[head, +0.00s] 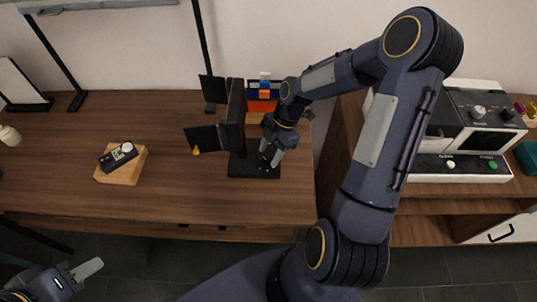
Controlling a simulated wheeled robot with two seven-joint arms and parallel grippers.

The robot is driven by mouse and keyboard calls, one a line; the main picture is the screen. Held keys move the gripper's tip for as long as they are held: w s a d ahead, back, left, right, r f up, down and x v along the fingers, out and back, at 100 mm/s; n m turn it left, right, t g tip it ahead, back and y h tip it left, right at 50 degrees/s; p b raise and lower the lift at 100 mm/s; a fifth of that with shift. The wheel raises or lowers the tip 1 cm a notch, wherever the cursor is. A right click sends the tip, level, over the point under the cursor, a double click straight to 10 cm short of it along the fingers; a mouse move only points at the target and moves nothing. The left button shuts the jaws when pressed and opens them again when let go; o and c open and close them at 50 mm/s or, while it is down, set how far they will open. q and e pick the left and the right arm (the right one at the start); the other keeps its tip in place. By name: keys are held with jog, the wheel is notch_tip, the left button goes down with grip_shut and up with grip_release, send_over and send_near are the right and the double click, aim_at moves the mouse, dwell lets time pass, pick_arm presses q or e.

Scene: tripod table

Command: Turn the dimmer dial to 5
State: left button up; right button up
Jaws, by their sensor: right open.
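A small black box with a pale round knob (127,147), which looks like the dimmer dial, lies on a wooden block (121,174) on the left part of the table. Its scale markings are too small to read. My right gripper (268,160) is open, well to the right of the dial, just above the black base (254,171) of an upright dark stand. I cannot tell whether it touches the stand. My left gripper (88,269) is low at the bottom left, in front of the table; a pale finger shows, and its opening is unclear.
The wooden table (75,185) has free room around the block. A dark upright panel (236,115) stands beside my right gripper, with a small yellow item (196,151) to its left. At right, a white-and-black appliance (485,135) with knobs stands on a shelf unit.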

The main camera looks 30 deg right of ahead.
jog(key=shift+x, duration=1)
jog(key=shift+c, duration=0.5)
jog(key=c, duration=0.9)
